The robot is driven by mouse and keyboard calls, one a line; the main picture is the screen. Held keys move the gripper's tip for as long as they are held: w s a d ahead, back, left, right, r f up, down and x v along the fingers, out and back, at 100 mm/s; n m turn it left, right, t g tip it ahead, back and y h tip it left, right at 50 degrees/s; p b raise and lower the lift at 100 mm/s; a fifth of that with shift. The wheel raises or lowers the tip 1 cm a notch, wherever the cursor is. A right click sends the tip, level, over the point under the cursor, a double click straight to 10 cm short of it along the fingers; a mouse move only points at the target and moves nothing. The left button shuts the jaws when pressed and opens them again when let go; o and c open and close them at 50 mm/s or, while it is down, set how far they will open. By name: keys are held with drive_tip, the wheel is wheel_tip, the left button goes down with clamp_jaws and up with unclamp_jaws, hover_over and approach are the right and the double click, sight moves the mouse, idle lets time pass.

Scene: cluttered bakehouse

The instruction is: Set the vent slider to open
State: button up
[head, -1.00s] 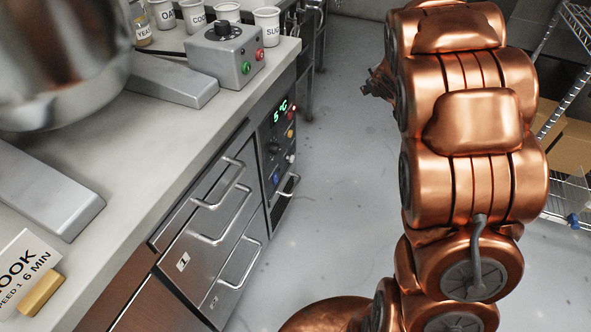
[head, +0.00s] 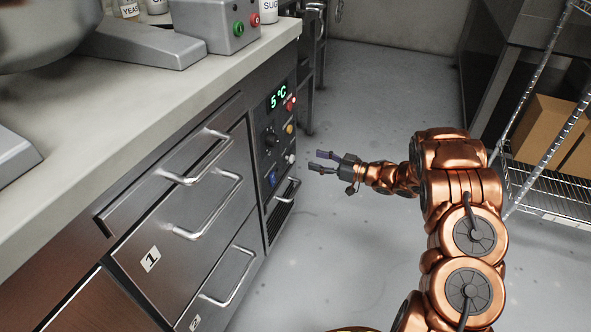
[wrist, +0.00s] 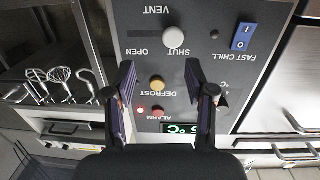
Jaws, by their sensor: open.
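The control panel (head: 275,140) is on the front of the counter unit. Its vent slider has a pale round knob (wrist: 173,64), which also shows in the head view (head: 291,158). In the wrist view the panel lettering is upside down, and the knob is at the SHUT end, right of the OPEN label (wrist: 137,50). My gripper (head: 316,162) is open and empty, pointing at the panel with a visible gap to it. In the wrist view the knob appears between the fingertips, nearer the right one.
Close to the knob are a yellow defrost button (wrist: 157,83), a red alarm button (wrist: 157,111), a blue fast chill switch (wrist: 243,36) and a black dial (head: 271,135). Drawer handles (head: 213,205) stick out left of the panel. A wire shelf (head: 545,185) stands right.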

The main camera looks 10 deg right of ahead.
sight(293, 159)
drive_tip(key=shift+y, duration=0.5)
drive_tip(key=shift+s+a+f+b+x, duration=0.2)
drive_tip(key=shift+b+x, duration=0.25)
drive_tip(key=shift+x, duration=0.8)
drive_tip(key=shift+s+a+f+b+x, duration=0.15)
drive_tip(key=shift+b+x, duration=0.25)
drive_tip(key=shift+x, duration=0.9)
drive_tip(key=shift+s+a+f+b+x, duration=0.1)
drive_tip(key=shift+s+f+b+x, duration=0.25)
drive_tip(key=shift+x, duration=0.9)
drive_tip(key=shift+w+r, duration=0.1)
drive_tip(key=shift+r, duration=0.05)
clamp_jaws()
